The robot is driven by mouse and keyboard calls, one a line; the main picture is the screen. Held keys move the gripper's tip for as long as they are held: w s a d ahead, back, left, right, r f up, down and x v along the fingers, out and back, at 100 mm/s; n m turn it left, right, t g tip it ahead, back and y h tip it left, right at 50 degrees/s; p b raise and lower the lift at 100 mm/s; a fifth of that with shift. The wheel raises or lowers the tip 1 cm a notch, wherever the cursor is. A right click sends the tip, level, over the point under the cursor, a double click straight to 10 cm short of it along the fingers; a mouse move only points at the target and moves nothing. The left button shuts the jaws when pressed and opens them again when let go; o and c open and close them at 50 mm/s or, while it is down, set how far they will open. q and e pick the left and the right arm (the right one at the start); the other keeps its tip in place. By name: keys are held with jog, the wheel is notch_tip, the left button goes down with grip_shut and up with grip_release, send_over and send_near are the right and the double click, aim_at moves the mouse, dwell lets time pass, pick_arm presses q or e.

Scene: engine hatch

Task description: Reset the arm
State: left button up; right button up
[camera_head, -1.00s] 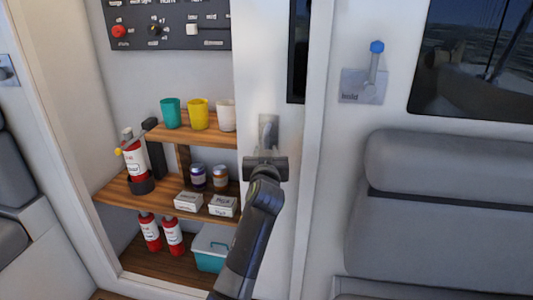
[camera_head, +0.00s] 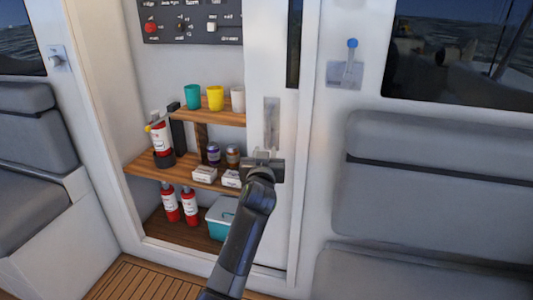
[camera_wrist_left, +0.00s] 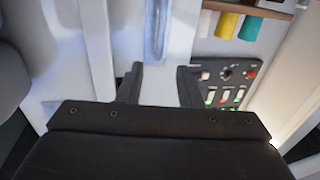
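My left gripper (camera_head: 262,160) is in front of the white sliding door, just below its recessed metal handle (camera_head: 271,122). In the left wrist view the two dark fingers (camera_wrist_left: 160,84) stand apart with nothing between them. The handle (camera_wrist_left: 157,30) shows beyond the fingertips there, apart from them. My left arm reaches up from the bottom of the head view. My right gripper is in neither view.
A control panel (camera_head: 190,22) is above. Grey seats (camera_head: 435,165) stand either side. Wooden floor (camera_head: 140,280) is clear at lower left.

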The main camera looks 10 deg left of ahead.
pick_arm(q)
jog(key=shift+w+f, duration=0.1)
jog(key=shift+f, duration=0.05)
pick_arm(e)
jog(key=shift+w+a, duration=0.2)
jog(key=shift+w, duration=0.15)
